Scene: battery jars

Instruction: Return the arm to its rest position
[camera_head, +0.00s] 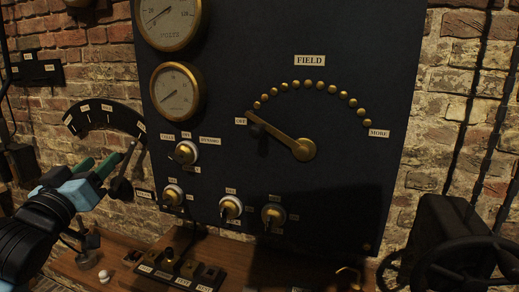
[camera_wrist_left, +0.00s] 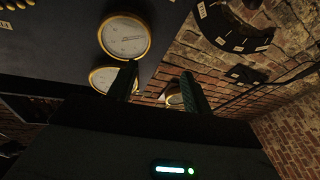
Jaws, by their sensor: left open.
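My left arm comes in from the left in the head view. Its gripper (camera_head: 99,165) has green fingers and light blue parts, and it is open with nothing between the fingers. It is in front of the brick wall, left of the dark panel (camera_head: 350,40), close to a black lever handle by the curved black scale (camera_head: 104,114). I cannot tell whether they touch. In the left wrist view the two fingers (camera_wrist_left: 158,86) stand apart, with brick wall and round gauges beyond. My right gripper is not in view.
The panel carries two brass gauges (camera_head: 178,92), a FIELD lever (camera_head: 285,136) pointing to OFF, and several small knobs (camera_head: 186,152). A wooden bench (camera_head: 115,268) lies below. A black handwheel machine (camera_head: 450,235) stands at the right.

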